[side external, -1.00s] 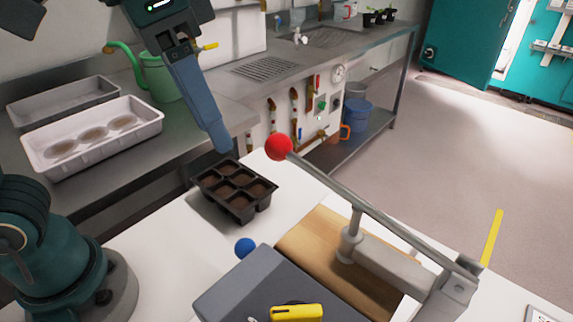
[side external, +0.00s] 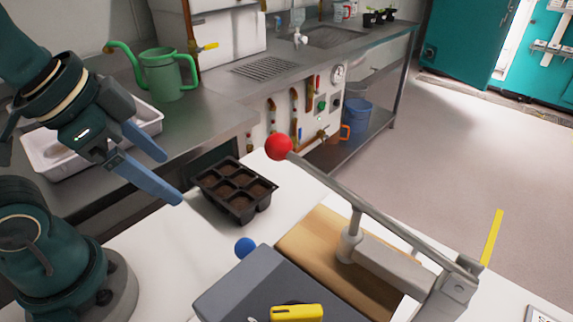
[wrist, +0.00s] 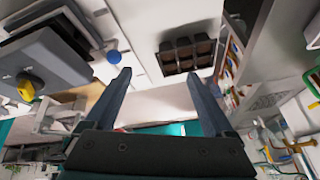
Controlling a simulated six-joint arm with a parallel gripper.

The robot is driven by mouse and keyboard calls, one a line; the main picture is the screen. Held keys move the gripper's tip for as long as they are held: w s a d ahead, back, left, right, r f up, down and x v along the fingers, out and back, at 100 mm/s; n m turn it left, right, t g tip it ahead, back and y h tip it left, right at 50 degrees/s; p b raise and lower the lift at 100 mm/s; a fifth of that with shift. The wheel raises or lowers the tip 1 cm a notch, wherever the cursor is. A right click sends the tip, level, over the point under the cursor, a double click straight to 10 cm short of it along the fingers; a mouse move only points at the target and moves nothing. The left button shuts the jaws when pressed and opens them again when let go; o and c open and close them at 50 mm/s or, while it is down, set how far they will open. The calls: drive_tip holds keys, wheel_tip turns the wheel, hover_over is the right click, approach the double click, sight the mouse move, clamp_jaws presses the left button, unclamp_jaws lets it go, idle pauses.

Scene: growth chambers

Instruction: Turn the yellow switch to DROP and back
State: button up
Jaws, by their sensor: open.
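The yellow switch (side external: 296,312) sits on top of the dark grey box (side external: 240,296) at the bottom of the side view. In the wrist view the switch (wrist: 27,90) shows at the far left on the grey box (wrist: 50,62). Its labels are too small to read. My gripper (side external: 172,178) is open and empty, in the air left of the seed tray and well away from the switch. In the wrist view both fingers (wrist: 160,80) are spread with nothing between them.
A black seed tray (side external: 238,190) with soil lies on the white table. A blue knob (side external: 245,247) is at the grey box. A lever with a red ball (side external: 279,146) rises over a wooden board (side external: 320,255). A green watering can (side external: 165,72) stands on the steel bench.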

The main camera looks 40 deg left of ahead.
drive_tip(key=w+d+r+m+g+h, duration=0.1)
drive_tip(key=d+r+m, duration=0.25)
drive_tip(key=m, duration=0.25)
drive_tip(key=m+g+h, duration=0.2)
drive_tip(key=m+g, duration=0.5)
drive_tip(key=m, duration=1)
hover_over(297, 311)
drive_tip(key=w+a, duration=0.2)
drive_tip(key=shift+f, duration=0.25)
drive_tip(key=shift+s+d+f+g, duration=0.15)
drive_tip(key=shift+s+f+g, duration=0.05)
drive_tip(key=shift+g, duration=0.1)
drive_tip(key=shift+x, duration=2.35)
drive_tip(key=shift+w, duration=0.1)
drive_tip(key=shift+c, duration=0.3)
drive_tip(key=c, duration=1.3)
